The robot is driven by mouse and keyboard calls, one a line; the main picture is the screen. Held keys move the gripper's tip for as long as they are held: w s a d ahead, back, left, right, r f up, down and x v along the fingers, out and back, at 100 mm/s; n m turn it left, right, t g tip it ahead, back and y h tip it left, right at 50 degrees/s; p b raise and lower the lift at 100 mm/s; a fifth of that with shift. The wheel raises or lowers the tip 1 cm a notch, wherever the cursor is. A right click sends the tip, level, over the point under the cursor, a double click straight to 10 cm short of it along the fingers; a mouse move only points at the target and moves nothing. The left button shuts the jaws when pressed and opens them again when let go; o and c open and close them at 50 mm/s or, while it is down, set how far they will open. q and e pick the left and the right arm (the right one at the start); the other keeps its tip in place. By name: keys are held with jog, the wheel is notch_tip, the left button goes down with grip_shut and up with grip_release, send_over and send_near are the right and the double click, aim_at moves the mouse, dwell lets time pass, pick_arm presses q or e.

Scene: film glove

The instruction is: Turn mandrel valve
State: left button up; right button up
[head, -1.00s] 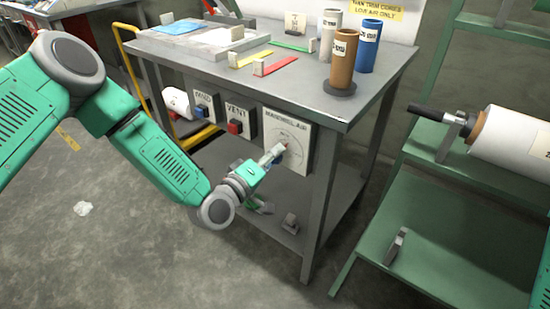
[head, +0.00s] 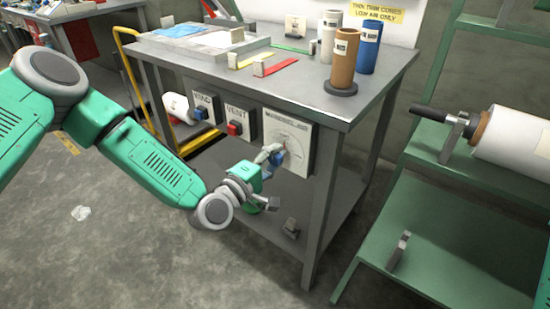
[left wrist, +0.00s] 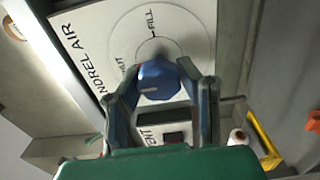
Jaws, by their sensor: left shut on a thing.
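The mandrel air panel (head: 287,140) is a pale plate on the front of the grey metal table, with a round dial. It also shows in the left wrist view (left wrist: 100,50), where the dial carries the words FILL and a partly hidden label ending in "UT". A blue faceted valve knob (left wrist: 158,80) sits at the dial's lower part. My left gripper (head: 274,156) reaches the panel from the lower left. In the left wrist view its fingers (left wrist: 160,88) stand on both sides of the knob and are shut on it. My right gripper is in neither view.
A vent switch box with a red button (head: 235,128) and another box with a blue button (head: 201,110) are left of the panel. Cardboard and blue tubes (head: 343,62) stand on the table. A green rack (head: 420,235) with a white roll (head: 515,140) is at right.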

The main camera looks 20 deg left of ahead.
pick_arm(q)
jog(key=shift+s+a+f, duration=0.1)
jog(key=shift+f, duration=0.2)
jog(key=o, duration=1.2)
jog(key=shift+a, duration=0.1)
jog(key=shift+r, duration=0.1)
jog(key=v, duration=1.1)
jog(key=shift+s+a, duration=0.15)
jog(key=shift+s, duration=0.25)
